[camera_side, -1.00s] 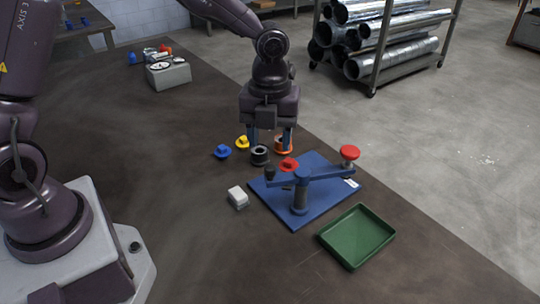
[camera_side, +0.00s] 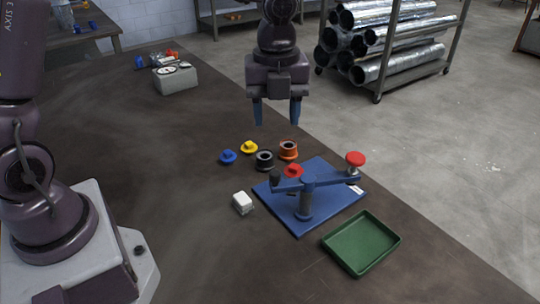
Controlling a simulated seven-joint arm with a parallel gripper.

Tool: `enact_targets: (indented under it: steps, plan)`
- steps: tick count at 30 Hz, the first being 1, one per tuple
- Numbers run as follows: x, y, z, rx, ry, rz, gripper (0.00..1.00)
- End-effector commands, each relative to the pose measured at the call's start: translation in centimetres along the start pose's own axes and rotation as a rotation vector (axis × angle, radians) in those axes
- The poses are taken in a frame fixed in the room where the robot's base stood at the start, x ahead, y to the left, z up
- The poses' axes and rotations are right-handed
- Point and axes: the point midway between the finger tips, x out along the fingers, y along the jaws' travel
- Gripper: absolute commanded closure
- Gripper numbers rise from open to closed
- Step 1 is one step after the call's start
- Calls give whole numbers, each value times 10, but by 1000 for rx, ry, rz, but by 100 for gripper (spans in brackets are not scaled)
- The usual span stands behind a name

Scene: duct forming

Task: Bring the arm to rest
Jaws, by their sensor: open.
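My gripper (camera_side: 276,112) hangs above the dark table, its two blue fingers apart and pointing down with nothing between them. Below it on the table stand an orange ring-shaped part (camera_side: 288,150) and a black ring-shaped part (camera_side: 264,161). My gripper is clear of both. A yellow knobbed piece (camera_side: 249,147) and a blue knobbed piece (camera_side: 228,157) lie to their left. A blue fixture (camera_side: 305,205) with a lever arm and a red knob (camera_side: 355,158) stands at the right. A red piece (camera_side: 293,171) shows at the fixture's far left part.
A green tray (camera_side: 361,243) lies at the front right and looks empty. A small white block (camera_side: 242,203) lies left of the fixture. A grey box (camera_side: 175,78) stands at the back left. A rack of silver ducts (camera_side: 385,40) stands on the floor behind. The table's left middle is clear.

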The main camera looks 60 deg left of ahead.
Motion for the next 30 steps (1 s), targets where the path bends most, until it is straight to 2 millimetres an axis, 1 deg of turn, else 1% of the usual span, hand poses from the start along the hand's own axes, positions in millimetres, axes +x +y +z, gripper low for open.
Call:
enact_targets:
  steps: [1,2,4,6,8,9,13,15,18,21,22,26,30]
  plan:
    - [6,6,-1,-121,10,16,49]
    - [9,11,0,-214,9,24,49]
    - [8,26,1,-449,-10,32,49]
    - [4,42,1,-685,-41,23,49]
    - [-3,57,1,-894,-69,2,49]
    - [-8,67,0,-1033,-85,-20,49]
    - [-30,106,-4,-1492,-100,-134,49]
    - [-40,125,-8,-1704,-73,-207,49]
    - [-54,150,-16,-1946,8,-306,49]
    - [-64,169,-25,-2083,112,-387,49]
    - [-66,174,-27,-2102,140,-404,49]
    - [-76,186,-35,-2104,233,-469,49]
    - [-87,188,-39,-2079,281,-518,49]
